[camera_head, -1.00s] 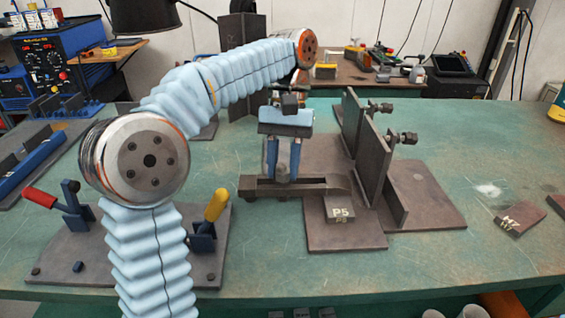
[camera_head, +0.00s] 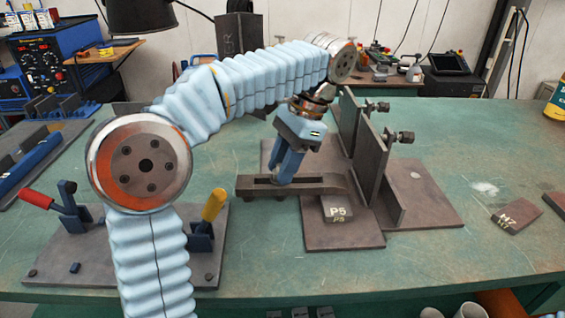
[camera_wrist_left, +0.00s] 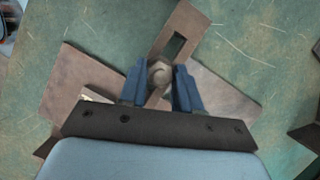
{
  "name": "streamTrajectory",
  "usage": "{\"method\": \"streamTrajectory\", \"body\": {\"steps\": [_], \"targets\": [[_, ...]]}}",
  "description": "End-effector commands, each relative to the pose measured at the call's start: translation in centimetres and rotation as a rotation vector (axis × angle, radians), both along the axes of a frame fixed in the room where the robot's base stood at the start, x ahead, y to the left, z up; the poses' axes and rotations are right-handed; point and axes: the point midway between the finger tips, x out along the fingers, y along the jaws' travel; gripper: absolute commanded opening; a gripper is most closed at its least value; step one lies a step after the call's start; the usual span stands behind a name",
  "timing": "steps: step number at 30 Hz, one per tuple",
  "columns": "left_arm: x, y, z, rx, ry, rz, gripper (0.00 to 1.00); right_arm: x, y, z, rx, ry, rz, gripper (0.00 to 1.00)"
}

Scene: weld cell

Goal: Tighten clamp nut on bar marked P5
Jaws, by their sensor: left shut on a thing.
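The slotted clamp bar (camera_head: 320,184) lies level beside a dark block marked P5 (camera_head: 337,208) on a brown base plate (camera_head: 345,236). In the left wrist view the slotted bar (camera_wrist_left: 189,27) runs up and right from between my fingers. My left gripper (camera_head: 284,180) points down at the bar's slot, tilted. In the left wrist view its blue fingers (camera_wrist_left: 160,84) are shut on the round-topped clamp nut (camera_wrist_left: 159,73). In the head view the fingers hide the nut. My right gripper is in neither view.
Upright plates (camera_head: 371,162) with bolts stand just right of the bar. A fixture with a red-handled clamp (camera_head: 37,198) and a yellow-handled clamp (camera_head: 214,204) is at the left. A block marked M7 (camera_head: 513,218) lies at the right. The bench front is mostly clear.

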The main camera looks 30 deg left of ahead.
Motion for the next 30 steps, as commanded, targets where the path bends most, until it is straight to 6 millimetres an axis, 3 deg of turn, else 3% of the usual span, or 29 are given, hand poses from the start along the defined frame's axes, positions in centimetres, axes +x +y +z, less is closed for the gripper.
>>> {"method": "streamTrajectory", "body": {"steps": [30], "targets": [[-0.48, -0.26, -0.02, 0.001, -0.001, -0.915, 0.02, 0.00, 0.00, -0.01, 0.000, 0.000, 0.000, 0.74]]}}
